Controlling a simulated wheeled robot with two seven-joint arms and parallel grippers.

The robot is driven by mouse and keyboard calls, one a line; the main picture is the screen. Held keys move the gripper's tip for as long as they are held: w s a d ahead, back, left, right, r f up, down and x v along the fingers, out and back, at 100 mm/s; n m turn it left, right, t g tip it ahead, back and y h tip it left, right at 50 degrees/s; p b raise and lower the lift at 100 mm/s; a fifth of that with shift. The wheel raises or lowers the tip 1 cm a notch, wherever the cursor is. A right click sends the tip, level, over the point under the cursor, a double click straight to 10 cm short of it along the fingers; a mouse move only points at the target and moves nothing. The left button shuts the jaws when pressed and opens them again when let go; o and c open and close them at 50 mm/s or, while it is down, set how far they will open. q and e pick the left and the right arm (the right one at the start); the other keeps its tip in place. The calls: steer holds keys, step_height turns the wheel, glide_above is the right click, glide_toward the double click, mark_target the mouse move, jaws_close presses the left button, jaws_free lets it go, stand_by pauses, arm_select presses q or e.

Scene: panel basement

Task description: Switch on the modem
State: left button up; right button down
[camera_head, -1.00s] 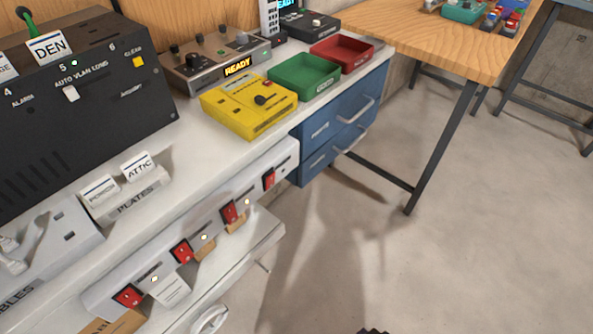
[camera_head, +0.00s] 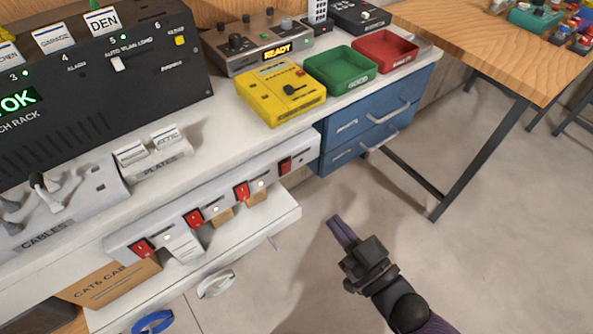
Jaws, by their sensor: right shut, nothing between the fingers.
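A white power strip (camera_head: 215,205) runs along the bench's front edge. It carries several red rocker switches, such as a left one (camera_head: 143,249), a middle one (camera_head: 242,192) and a right one (camera_head: 285,166). Small lights sit beside some switches, and tags hang below the strip. Their writing is unreadable. No part is legibly marked as the modem; a white upright unit (camera_head: 318,12), cut by the top edge, stands at the back. My right gripper (camera_head: 338,230) is shut and empty, over the floor to the right of the strip, apart from it. My left gripper is out of view.
A black patch rack (camera_head: 110,85) with label cards, a grey READY console (camera_head: 238,58), a yellow tester (camera_head: 281,95), a green tray (camera_head: 340,75) and a red tray (camera_head: 384,50) stand on the bench. Blue drawers (camera_head: 372,125) sit right of the strip. Floor ahead is clear.

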mark_target(288, 164)
steer(key=b+x, duration=0.2)
steer(key=x, duration=1)
steer(key=shift+w+a, duration=0.15)
steer(key=shift+w, duration=0.1)
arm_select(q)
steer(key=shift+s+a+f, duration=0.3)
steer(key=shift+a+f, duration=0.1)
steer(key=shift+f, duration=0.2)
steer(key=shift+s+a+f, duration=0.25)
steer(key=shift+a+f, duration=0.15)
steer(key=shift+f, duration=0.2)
